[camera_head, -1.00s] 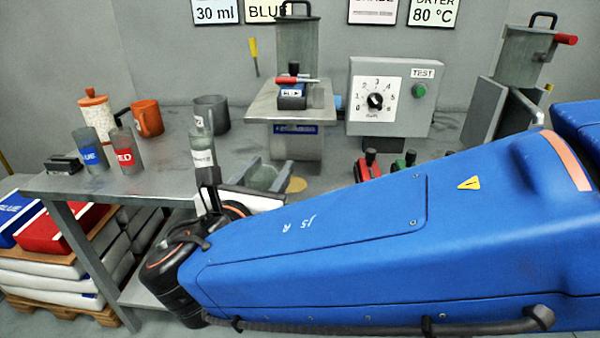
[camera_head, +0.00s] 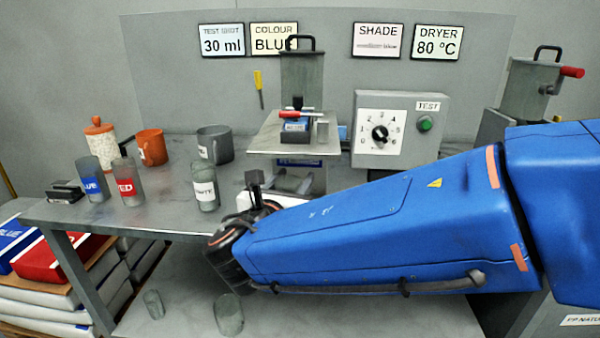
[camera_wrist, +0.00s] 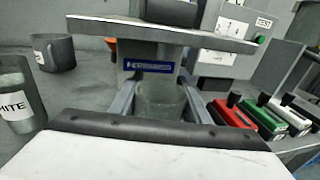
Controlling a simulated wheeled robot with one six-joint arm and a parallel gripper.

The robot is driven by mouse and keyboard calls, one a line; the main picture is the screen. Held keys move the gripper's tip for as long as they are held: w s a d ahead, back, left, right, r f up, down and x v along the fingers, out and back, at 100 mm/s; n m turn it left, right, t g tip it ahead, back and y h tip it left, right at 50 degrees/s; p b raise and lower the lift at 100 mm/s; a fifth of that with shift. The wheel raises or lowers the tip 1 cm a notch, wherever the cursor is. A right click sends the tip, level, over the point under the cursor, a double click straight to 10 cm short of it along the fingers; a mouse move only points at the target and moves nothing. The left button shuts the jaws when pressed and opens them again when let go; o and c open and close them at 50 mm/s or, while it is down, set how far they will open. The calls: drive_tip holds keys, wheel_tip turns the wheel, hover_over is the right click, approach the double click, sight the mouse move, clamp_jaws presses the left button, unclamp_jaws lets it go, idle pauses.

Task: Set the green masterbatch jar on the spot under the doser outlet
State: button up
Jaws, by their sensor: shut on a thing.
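My gripper (camera_wrist: 162,86) is shut on a grey-green translucent jar (camera_wrist: 164,104), held between its two grey fingers in the wrist view. No label shows on the jar's visible side, and its base is hidden. In the head view my gripper (camera_head: 291,182) is just below and in front of the doser platform (camera_head: 262,146), mostly behind my blue arm. The doser's grey hopper (camera_head: 302,80) stands above this platform. In the wrist view the platform edge (camera_wrist: 110,27) is above and beyond the jar. The outlet and the spot under it are not visible now.
WHITE (camera_head: 206,188), RED (camera_head: 128,184) and BLUE (camera_head: 91,180) jars stand on the bench to the left. The control box (camera_head: 400,133) is right of the doser.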

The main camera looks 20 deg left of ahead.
drive_tip(key=w, duration=0.5)
drive_tip(key=shift+a+f, duration=0.1)
drive_tip(key=shift+f, duration=0.15)
drive_tip(key=shift+f, duration=0.1)
drive_tip(key=o, duration=1.5)
drive_tip(key=s, duration=1.2)
drive_tip(key=shift+d+r, duration=0.2)
drive_tip(key=shift+r, duration=0.15)
